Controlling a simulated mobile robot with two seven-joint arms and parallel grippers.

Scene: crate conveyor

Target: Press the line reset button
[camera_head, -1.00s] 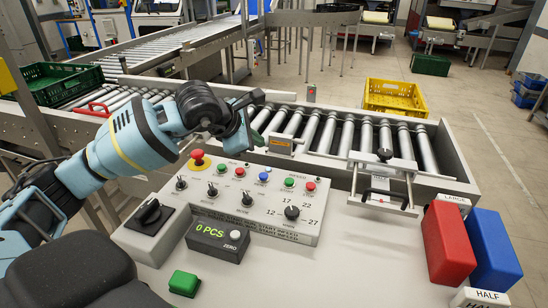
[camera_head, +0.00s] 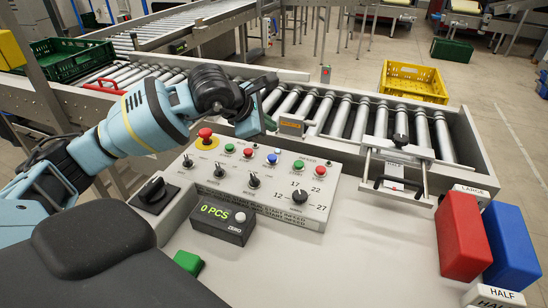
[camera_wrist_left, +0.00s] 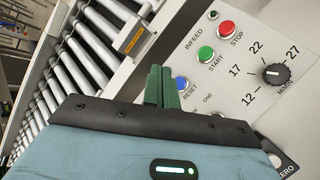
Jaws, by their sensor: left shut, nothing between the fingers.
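The blue reset button (camera_head: 272,158) sits on the grey control panel (camera_head: 318,212), between a red button on its left and a green button on its right. In the left wrist view the blue button (camera_wrist_left: 181,83) has the word RESET beside it. My left gripper (camera_head: 264,122) is above the panel's back edge, near the blue button. In the left wrist view its dark green fingers (camera_wrist_left: 162,84) are together, empty, and appear right beside the button. I cannot tell whether they touch it. My right gripper is not in view.
A red emergency button (camera_head: 205,134), several toggle switches and a black dial (camera_head: 300,196) share the panel. A counter box (camera_head: 224,220) stands in front. A roller conveyor (camera_head: 345,122) runs behind. Red (camera_head: 462,236) and blue (camera_head: 511,245) blocks stand at right.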

